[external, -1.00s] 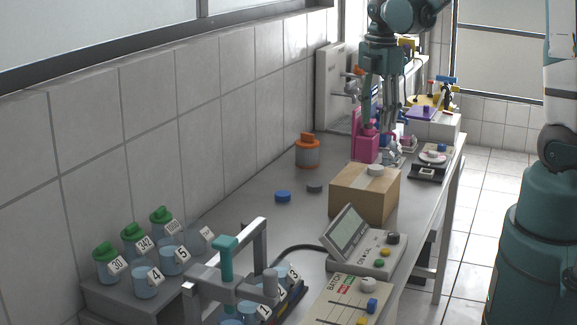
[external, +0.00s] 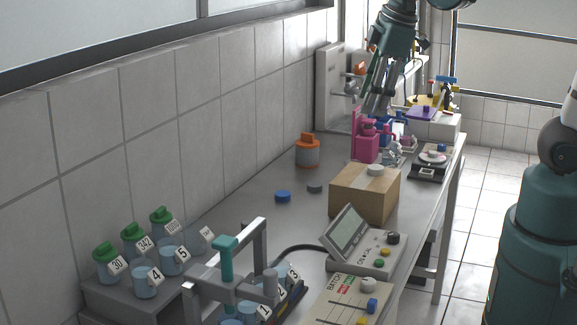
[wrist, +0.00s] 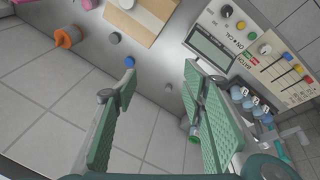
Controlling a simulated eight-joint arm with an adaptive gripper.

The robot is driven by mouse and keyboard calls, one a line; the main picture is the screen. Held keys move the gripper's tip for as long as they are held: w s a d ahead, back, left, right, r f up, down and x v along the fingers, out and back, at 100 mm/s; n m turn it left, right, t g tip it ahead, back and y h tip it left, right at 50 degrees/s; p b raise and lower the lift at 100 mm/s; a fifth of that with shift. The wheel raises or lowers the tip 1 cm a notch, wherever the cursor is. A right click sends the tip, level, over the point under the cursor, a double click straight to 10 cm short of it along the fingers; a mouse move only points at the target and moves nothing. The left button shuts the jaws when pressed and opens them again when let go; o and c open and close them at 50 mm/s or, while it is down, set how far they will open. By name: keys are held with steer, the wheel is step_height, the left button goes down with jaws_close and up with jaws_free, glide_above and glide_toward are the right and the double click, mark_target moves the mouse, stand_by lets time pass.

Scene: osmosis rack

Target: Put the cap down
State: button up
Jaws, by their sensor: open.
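My gripper (external: 375,108) is open and empty, raised above the far part of the bench, with its fingers tilted. In the wrist view its two green-padded fingers (wrist: 160,85) stand wide apart with nothing between them. A blue cap (external: 283,197) lies on the bench, and a dark grey cap (external: 314,188) lies near it. Both also show in the wrist view, the blue cap (wrist: 130,62) below the grey cap (wrist: 114,38). A pale round cap (external: 375,170) sits on top of the cardboard box (external: 360,196). I cannot tell which cap is meant.
An orange-lidded jar (external: 307,152) stands by the tiled wall. Pink bottles (external: 365,143) and glassware are below my gripper. Control units (external: 362,240), a grey frame (external: 228,270) and green-capped jars (external: 134,240) fill the near end. Bench around the blue cap is clear.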

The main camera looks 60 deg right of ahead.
steer(key=s+a+r+m+t, duration=0.1)
steer(key=s+a+r+m, duration=0.1)
steer(key=a, duration=0.4)
steer(key=s+a+r+m+t+y, duration=0.1)
steer(key=s+a+r+m+t, duration=0.1)
steer(key=s+a+m, duration=0.2)
steer(key=shift+s+a+t, duration=0.3)
steer(key=shift+s+a, duration=0.2)
steer(key=shift+a, duration=0.65)
steer(key=shift+o, duration=0.5)
steer(key=shift+w+d+r+m, duration=0.1)
steer(key=shift+w+m, duration=0.05)
steer(key=shift+m, duration=0.15)
